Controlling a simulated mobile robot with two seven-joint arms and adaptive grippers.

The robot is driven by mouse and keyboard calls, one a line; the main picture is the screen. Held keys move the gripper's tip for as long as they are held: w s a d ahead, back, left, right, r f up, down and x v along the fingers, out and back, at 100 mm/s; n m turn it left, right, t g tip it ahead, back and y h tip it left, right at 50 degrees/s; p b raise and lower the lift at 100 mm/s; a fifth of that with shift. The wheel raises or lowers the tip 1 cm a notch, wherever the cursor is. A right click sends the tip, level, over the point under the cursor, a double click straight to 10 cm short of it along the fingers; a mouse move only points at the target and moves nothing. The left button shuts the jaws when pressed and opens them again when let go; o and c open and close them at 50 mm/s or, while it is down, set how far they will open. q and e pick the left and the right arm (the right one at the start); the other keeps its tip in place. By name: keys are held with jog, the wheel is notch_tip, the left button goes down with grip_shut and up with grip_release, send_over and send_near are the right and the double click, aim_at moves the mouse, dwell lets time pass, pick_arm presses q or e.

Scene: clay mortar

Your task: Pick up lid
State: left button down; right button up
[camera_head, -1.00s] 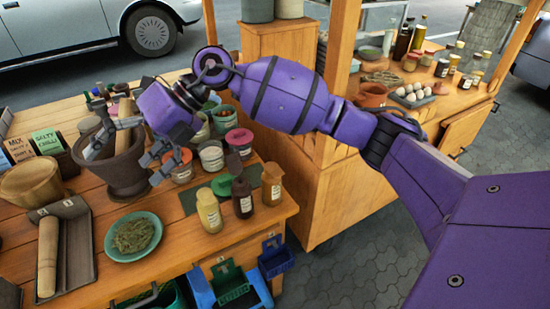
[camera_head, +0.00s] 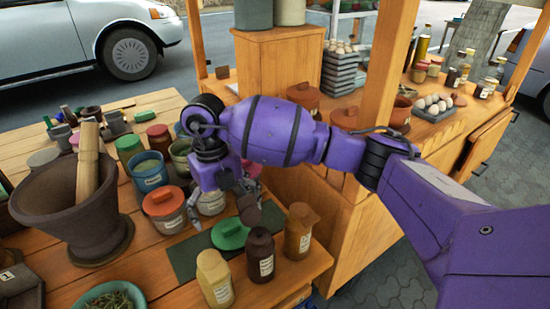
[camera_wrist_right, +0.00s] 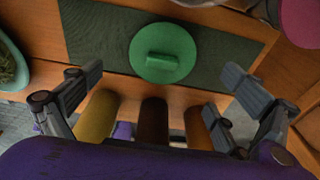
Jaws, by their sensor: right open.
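A round green lid (camera_head: 230,234) with a raised bar handle lies on a dark green mat (camera_head: 186,258). It also shows in the right wrist view (camera_wrist_right: 162,53), just beyond the space between my fingers. My right gripper (camera_head: 222,203) points down above the table, close to the lid and on its far side in the head view. In the wrist view its two fingers (camera_wrist_right: 161,80) are spread wide with nothing between them. The lid's handle runs left to right there. My left gripper is not in view.
Yellow (camera_head: 215,279), dark brown (camera_head: 260,255) and tan (camera_head: 299,231) bottles stand just in front of the lid. A red-lidded jar (camera_head: 165,208) stands left of it. A mortar (camera_head: 75,215) with a pestle (camera_head: 88,163) and a green bowl (camera_head: 108,298) are further left.

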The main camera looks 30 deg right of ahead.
aim_at(229, 227)
jog(key=shift+s+f, duration=0.25)
jog(key=shift+f, duration=0.45)
notch_tip(229, 227, down, 4)
jog(key=shift+d+r, duration=0.1)
jog(key=shift+r, duration=0.05)
jog(key=shift+f, duration=0.3)
jog(key=c, duration=0.8)
jog(key=shift+c, duration=1)
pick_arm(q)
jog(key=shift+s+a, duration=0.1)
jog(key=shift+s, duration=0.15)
pick_arm(e)
jog(key=shift+r, duration=0.1)
